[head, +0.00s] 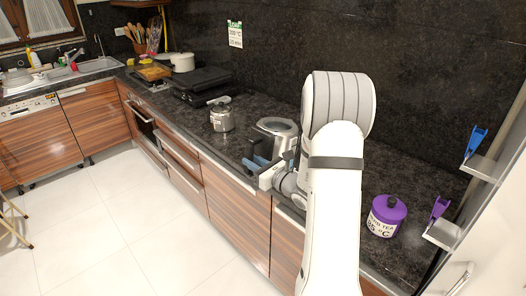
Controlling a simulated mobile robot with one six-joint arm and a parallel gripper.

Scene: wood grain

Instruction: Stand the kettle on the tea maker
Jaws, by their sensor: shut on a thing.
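A silver vessel with a round pale top, which I take for the kettle (278,126), is just behind my gripper (256,165) at the counter's front. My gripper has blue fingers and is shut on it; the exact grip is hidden. I cannot tell whether the kettle touches the counter. A smaller silver pot-shaped appliance with a dark knob on top, which seems to be the tea maker (222,119), stands upright on the counter to the left, apart from the kettle. My white arm hides part of the counter right of the kettle.
The dark counter (185,118) has a bare strip between the kettle and the tea maker. A black grill-like appliance (202,84) stands behind the tea maker. A purple labelled jar (386,215) stands at the right. A dark wall closes off the back.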

